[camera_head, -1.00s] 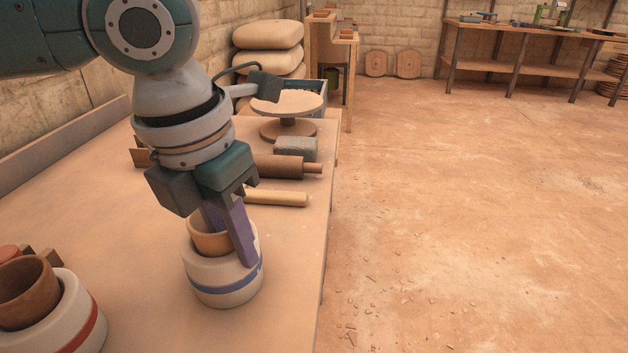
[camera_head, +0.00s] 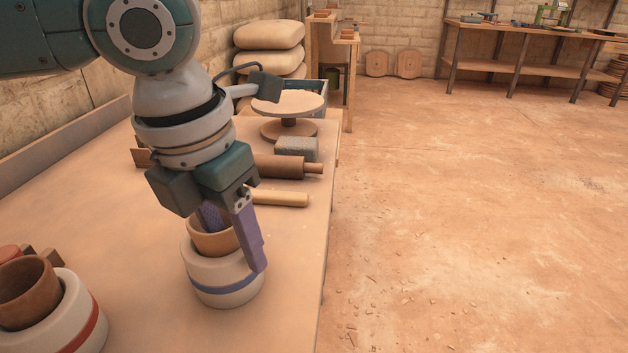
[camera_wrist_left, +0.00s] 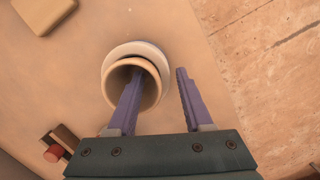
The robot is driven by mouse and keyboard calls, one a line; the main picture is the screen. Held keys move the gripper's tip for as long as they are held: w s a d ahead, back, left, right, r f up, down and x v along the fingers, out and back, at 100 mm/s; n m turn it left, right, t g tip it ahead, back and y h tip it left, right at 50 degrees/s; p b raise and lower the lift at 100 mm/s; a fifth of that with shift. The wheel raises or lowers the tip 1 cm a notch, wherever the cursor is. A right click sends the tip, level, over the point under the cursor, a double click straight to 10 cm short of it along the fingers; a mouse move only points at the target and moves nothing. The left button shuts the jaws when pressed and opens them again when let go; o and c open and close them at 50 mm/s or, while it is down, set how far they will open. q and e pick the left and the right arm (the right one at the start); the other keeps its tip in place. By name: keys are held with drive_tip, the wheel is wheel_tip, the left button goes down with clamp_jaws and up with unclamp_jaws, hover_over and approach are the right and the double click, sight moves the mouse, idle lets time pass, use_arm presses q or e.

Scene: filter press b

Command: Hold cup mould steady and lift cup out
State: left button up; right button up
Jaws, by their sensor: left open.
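The cup mould (camera_head: 212,270) is a pale round block with a blue band, upright near the table's right edge. An orange-brown clay cup (camera_head: 207,243) sits in it with its rim above the top. My left gripper (camera_head: 237,243) is open above them, pointing down. One purple finger reaches into the cup, its tip hidden. The other finger is outside the mould, on its right. In the left wrist view, the cup's rim (camera_wrist_left: 109,88) surrounds one finger, and a gap separates the other from the mould (camera_wrist_left: 140,47). My right gripper is not in view.
Another mould with a red band (camera_head: 90,322) holds a brown cup (camera_head: 28,290) at the lower left. A rolling pin (camera_head: 280,198), a darker roller (camera_head: 280,166), a grey block (camera_head: 296,148) and a turntable (camera_head: 290,103) stand behind. The table (camera_head: 150,285) is clear between the moulds.

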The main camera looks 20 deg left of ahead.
use_arm(q)
wheel_tip(320, 180, up, 10)
drive_tip(key=s+p, duration=0.1)
drive_tip(key=p, duration=0.1)
drive_tip(key=shift+s+p, duration=0.2)
drive_tip(key=shift+p, duration=0.2)
drive_tip(key=shift+a+f, duration=0.1)
